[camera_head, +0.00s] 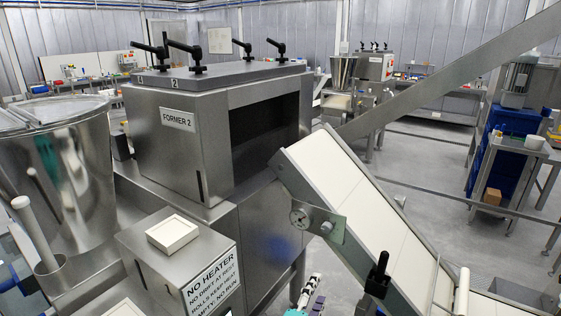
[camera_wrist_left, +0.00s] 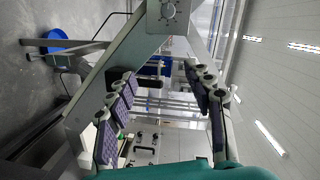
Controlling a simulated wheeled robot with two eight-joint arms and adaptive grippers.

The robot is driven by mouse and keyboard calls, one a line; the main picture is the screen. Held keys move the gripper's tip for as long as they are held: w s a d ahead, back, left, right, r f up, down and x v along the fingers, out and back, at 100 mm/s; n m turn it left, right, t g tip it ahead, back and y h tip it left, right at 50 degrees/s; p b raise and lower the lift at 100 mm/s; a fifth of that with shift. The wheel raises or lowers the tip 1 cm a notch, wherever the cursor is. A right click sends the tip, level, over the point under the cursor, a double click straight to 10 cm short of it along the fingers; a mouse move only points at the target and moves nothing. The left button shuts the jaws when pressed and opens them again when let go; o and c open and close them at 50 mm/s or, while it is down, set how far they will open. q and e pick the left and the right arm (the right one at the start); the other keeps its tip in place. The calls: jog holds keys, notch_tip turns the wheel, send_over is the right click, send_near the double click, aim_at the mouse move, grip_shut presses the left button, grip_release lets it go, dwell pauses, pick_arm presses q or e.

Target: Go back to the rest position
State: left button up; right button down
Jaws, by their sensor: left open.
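My left gripper (camera_head: 309,288) shows only in part at the bottom middle of the head view, low between the former's cabinet and the inclined conveyor. In the left wrist view its two padded fingers (camera_wrist_left: 160,78) stand wide apart with nothing between them, so it is open and empty. Part of its teal body shows at the bottom of that view. My right gripper is not seen in either view.
The steel cabinet marked FORMER 2 (camera_head: 160,150) stands left of the gripper. The inclined white conveyor (camera_head: 350,195) is close on its right. A steel box with a NO HEATER label (camera_head: 210,285) is nearby. A steel hopper (camera_head: 70,170) stands far left. Open floor (camera_head: 430,165) lies behind.

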pick_arm(q)
jog(key=a+f+n+g+y, duration=0.15)
jog(key=a+n+y, duration=0.45)
jog(key=a+n, duration=0.7)
jog(key=s+a+f+n+g+y, duration=0.1)
jog(key=s+a+f+n+g, duration=0.2)
jog(key=s+a, duration=1.1)
jog(key=s+n+g, duration=0.1)
jog(key=n+g, duration=0.2)
jog(key=n, duration=0.1)
jog(key=shift+s+y, duration=0.2)
jog(key=shift+y, duration=0.1)
jog(key=shift+f, duration=0.1)
dwell(0.9)
